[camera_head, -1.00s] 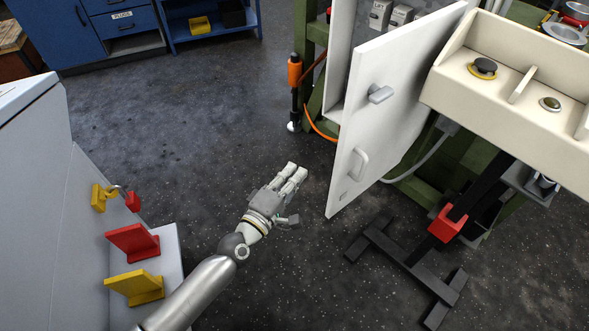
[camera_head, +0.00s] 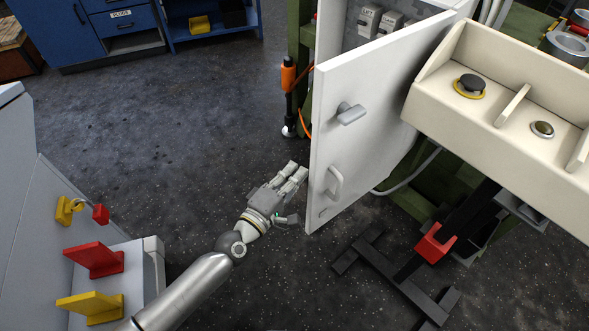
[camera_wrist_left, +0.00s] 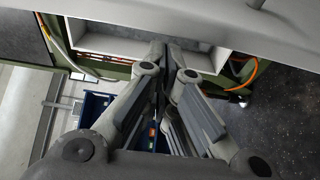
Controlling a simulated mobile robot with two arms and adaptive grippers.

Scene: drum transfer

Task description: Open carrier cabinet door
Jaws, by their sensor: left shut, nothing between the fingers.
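The white carrier cabinet door (camera_head: 385,105) stands ajar, with its free edge toward the lower left. A grey latch (camera_head: 350,113) sits on its outer face, with a pale pull handle (camera_head: 335,183) below. Part of the cabinet's inside shows behind the door, with several grey switch boxes (camera_head: 368,20). My left gripper (camera_head: 297,171) is just left of the door's free edge, at about the pull handle's height in the picture. Its fingers are shut and empty; they also show together in the left wrist view (camera_wrist_left: 166,75). I cannot tell whether they touch the door. My right gripper is out of view.
A cream control box (camera_head: 510,110) with buttons juts out right of the door. A black floor stand with a red clamp (camera_head: 434,243) is below it. Red (camera_head: 95,260) and yellow (camera_head: 90,305) brackets are at left. Dark floor (camera_head: 190,130) is clear between.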

